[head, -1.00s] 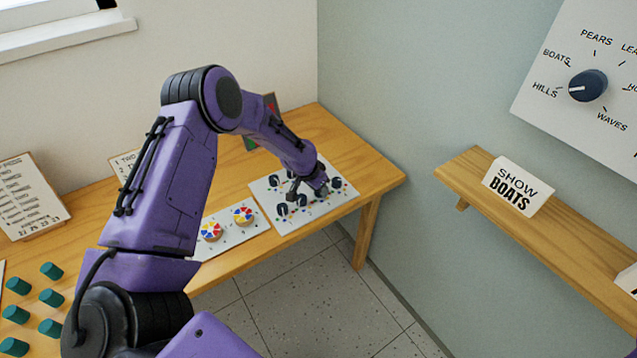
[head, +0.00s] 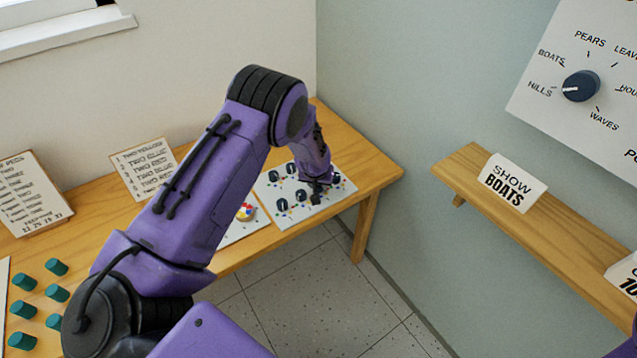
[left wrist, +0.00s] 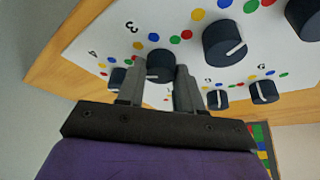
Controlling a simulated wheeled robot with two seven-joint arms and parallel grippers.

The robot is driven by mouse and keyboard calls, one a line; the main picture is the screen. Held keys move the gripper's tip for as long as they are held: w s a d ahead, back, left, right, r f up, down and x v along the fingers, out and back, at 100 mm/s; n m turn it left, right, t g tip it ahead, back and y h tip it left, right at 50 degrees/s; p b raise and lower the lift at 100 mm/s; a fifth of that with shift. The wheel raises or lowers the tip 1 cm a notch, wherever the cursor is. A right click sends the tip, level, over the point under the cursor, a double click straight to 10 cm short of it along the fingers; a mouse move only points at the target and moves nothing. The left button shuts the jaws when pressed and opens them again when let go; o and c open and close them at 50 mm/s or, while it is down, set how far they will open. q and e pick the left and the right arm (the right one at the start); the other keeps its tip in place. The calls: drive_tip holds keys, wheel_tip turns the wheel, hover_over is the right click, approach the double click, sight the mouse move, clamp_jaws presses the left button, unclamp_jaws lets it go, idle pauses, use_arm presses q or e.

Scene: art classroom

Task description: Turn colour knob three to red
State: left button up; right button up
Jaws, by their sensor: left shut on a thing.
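A white board (head: 328,203) with dark knobs and coloured dots lies at the right end of the table. In the left wrist view, my left gripper (left wrist: 158,88) is shut on a dark knob (left wrist: 158,66), with one finger on each side. A printed 3 (left wrist: 132,27) and a 4 (left wrist: 92,53) show near this knob. Yellow, green, red and blue dots surround it. The fingers partly hide the knob, and its pointer is not clear. My right gripper is not in view.
A neighbouring knob (left wrist: 226,43) stands close to the fingers. A card with a numbered list (head: 147,168) leans at the table's back. Teal pegs (head: 56,293) stand at left. A wall dial (head: 580,87) and a shelf sign reading SHOW BOATS (head: 511,184) are at right.

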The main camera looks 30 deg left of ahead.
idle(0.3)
use_arm(q)
drive_tip(key=o, duration=1)
drive_tip(key=shift+o, duration=0.2)
drive_tip(key=b+v, duration=0.1)
drive_tip(key=v, duration=0.9)
drive_tip(key=shift+r+b, duration=0.25)
drive_tip(key=shift+b, duration=0.15)
drive_tip(key=shift+s+d, duration=0.1)
